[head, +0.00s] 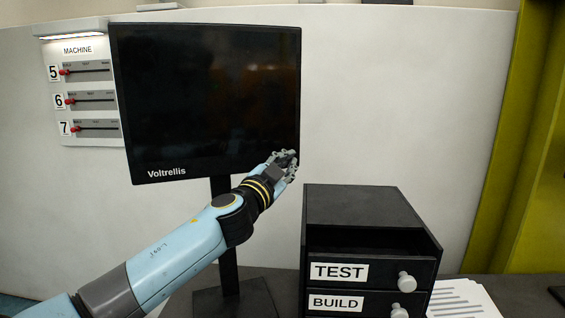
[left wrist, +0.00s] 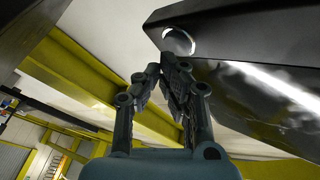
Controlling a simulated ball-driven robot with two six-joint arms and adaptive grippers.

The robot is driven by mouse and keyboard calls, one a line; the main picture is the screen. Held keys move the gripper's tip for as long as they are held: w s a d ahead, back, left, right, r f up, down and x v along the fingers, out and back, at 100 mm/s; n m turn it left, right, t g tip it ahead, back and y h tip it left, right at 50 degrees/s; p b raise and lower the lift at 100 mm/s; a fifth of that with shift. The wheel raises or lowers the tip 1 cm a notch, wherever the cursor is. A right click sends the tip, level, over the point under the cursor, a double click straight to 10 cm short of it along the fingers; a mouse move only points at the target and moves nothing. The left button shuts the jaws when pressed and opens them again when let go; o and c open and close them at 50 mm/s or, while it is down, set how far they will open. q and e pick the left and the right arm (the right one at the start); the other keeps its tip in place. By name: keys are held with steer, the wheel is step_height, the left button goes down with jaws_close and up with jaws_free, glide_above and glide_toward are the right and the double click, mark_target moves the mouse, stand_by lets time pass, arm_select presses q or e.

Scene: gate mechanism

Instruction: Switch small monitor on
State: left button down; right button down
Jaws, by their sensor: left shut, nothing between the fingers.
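The monitor (head: 205,90), marked Voltrellis, has a dark screen and stands on a black stand. My left gripper (head: 287,156) is at the monitor's lower right corner, in front of it in the head view. In the left wrist view the left gripper (left wrist: 162,66) is shut and empty. The button does not show in the head view. My right gripper is not in view.
A black drawer unit (head: 365,207) with TEST and BUILD drawers stands right of the monitor stand, below the left gripper. Papers (head: 462,300) lie beside it. A MACHINE panel (head: 90,95) with red-knobbed sliders is on the wall at left.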

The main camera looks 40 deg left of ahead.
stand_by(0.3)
arm_select(q)
steer(key=shift+w+a, duration=0.25)
steer(key=shift+a, duration=0.15)
steer(key=shift+s+d+b, duration=0.25)
steer(key=shift+d+b, duration=0.05)
steer(key=shift+d, duration=0.1)
stand_by(0.3)
steer(key=s+d, duration=0.3)
steer(key=d, duration=0.2)
steer(key=shift+s+p, duration=0.2)
steer(key=shift+p, duration=0.1)
stand_by(0.5)
